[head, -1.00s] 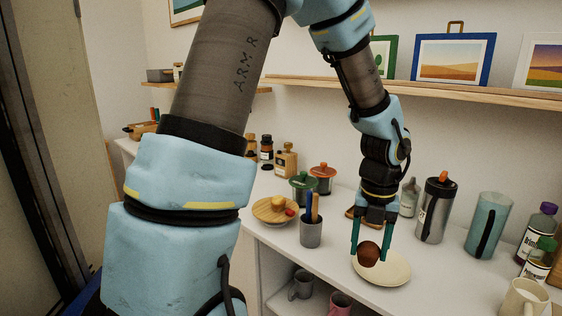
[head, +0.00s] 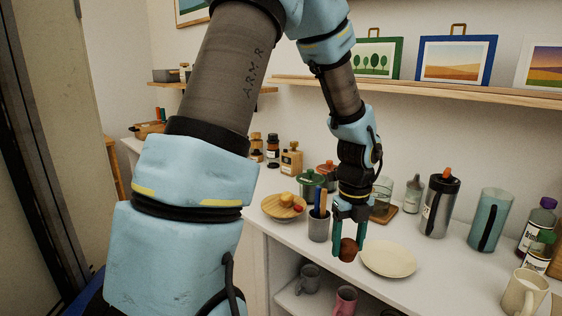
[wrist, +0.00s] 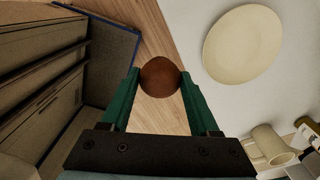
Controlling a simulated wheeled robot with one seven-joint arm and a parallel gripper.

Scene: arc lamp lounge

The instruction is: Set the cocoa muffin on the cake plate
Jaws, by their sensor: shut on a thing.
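The brown cocoa muffin (head: 348,250) is held between the two green fingertips of my gripper (head: 348,246). The wrist view also shows the muffin (wrist: 160,76) pinched between the fingers, with wooden floor behind it. The pale cream cake plate (head: 390,259) lies flat and empty on the white counter. My gripper and the muffin are just left of the plate in the head view, apart from it. In the wrist view the plate (wrist: 243,45) is at the upper right, beyond the counter edge.
A grey cup with utensils (head: 319,226) stands close left of my gripper. A wooden plate with food (head: 283,207) is farther left. A steel tumbler (head: 438,208), a teal tumbler (head: 489,220) and a cream mug (head: 523,294) stand to the right. Mugs sit on the shelf below.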

